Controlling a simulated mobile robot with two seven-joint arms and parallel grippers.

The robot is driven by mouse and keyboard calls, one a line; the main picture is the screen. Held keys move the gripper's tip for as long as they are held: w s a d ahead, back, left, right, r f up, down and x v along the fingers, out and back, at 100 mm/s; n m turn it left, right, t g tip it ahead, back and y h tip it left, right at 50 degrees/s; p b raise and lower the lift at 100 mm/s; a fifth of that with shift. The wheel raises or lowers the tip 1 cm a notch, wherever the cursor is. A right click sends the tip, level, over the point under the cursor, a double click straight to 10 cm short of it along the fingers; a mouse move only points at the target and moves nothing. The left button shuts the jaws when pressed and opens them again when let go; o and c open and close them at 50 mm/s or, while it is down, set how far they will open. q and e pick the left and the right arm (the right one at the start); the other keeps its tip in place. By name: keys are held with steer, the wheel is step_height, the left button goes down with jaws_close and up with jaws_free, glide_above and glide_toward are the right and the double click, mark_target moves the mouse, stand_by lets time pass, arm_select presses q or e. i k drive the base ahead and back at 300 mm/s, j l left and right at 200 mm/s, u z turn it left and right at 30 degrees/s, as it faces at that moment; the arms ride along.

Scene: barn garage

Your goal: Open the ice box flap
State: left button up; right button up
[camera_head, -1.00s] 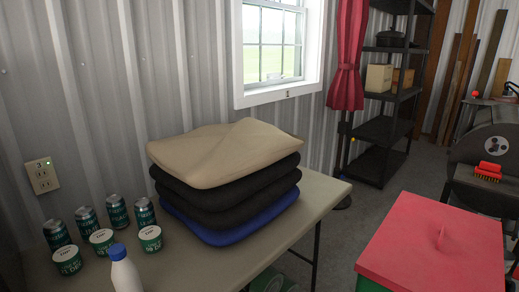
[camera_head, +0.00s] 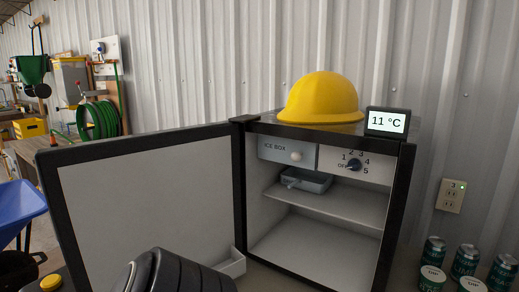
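A small fridge (camera_head: 403,215) stands with its door (camera_head: 150,205) swung wide open to the left. The flap looks closed. Right of it is a temperature dial (camera_head: 354,165). A small grey tray (camera_head: 306,181) sits on the shelf below. A dark rounded part of my arm shows at the bottom, in front of the door. No gripper fingers are in view.
A yellow hard hat (camera_head: 321,98) and a display reading 11 °C (camera_head: 387,122) sit on top of the fridge. Cans (camera_head: 465,260) and tubs (camera_head: 432,278) stand close at the right. A blue wheelbarrow (camera_head: 20,208) is at the left.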

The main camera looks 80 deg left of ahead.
mark_target(281, 151)
steer(key=u, duration=2.2)
